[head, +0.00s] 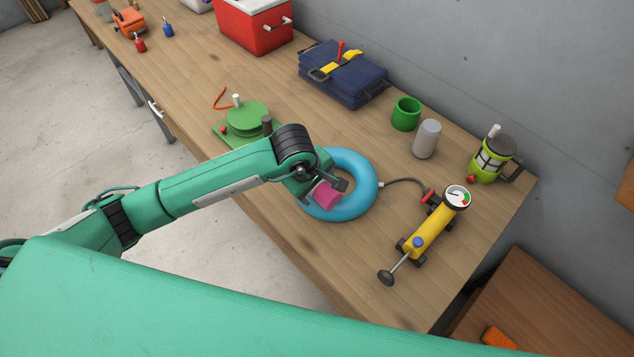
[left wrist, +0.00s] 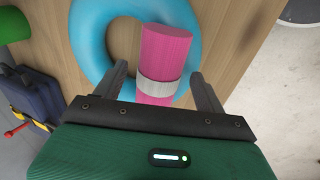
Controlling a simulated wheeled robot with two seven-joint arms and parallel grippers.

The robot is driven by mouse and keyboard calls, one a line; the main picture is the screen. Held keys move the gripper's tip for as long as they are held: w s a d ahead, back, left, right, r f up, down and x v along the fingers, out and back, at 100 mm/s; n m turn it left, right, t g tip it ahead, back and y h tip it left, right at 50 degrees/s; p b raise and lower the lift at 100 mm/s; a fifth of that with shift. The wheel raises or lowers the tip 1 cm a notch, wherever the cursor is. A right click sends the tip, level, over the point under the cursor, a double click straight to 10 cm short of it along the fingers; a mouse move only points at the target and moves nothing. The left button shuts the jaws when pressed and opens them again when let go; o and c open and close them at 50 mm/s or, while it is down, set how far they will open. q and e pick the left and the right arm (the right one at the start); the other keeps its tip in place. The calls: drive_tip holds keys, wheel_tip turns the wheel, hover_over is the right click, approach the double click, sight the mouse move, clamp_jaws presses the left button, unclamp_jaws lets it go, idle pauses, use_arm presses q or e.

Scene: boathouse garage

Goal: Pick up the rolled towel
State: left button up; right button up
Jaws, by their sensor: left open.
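A pink rolled towel (left wrist: 165,55) with a pale band around its middle shows in the left wrist view. It lies across the blue ring (left wrist: 92,48). In the head view the towel (head: 327,194) is partly hidden by my left gripper (head: 325,190). My left gripper is open, and in the left wrist view its two fingers (left wrist: 160,90) stand on either side of the towel near the band. I cannot tell whether either finger touches it. The blue ring (head: 362,180) lies flat on the wooden workbench (head: 300,255). My right gripper is not in view.
A yellow pump with a gauge (head: 430,232) and hose lies right of the ring. A green device (head: 243,118) is behind my arm. A green cup (head: 405,113), grey can (head: 426,139), lantern (head: 490,160) and blue case (head: 343,75) stand toward the wall. The bench front is clear.

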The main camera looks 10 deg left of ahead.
use_arm(q)
drive_tip(key=shift+x, duration=0.75)
drive_tip(key=c, duration=1.1)
